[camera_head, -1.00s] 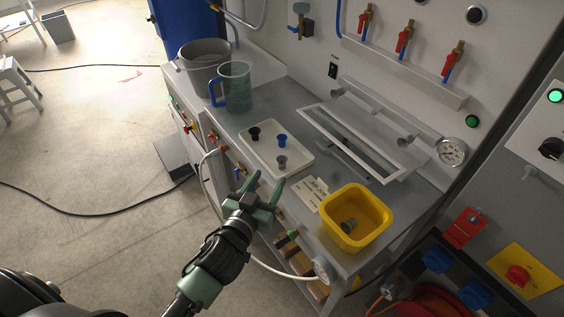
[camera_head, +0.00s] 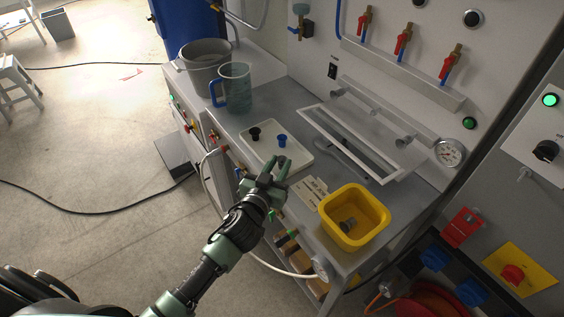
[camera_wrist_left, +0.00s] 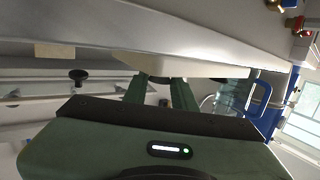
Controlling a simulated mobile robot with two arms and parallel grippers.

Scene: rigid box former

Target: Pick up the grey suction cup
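The grey suction cup (camera_head: 281,160) is on the white tray (camera_head: 300,154), in front of the blue suction cup (camera_head: 282,140) and the black suction cup (camera_head: 255,133). It is mostly hidden by my left gripper (camera_head: 279,163), whose fingertips are at the tray's near edge, around the cup. The fingers stand apart; I cannot tell whether they touch the cup. In the left wrist view the two fingers (camera_wrist_left: 160,88) also show apart, with a small grey shape between their tips. My right gripper is not in view.
A yellow bin (camera_head: 371,207) with a grey part inside stands to the right of the tray. A clear jug with a blue handle (camera_head: 236,88) and a grey bucket (camera_head: 204,66) stand behind. A metal frame (camera_head: 335,142) lies right of the tray.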

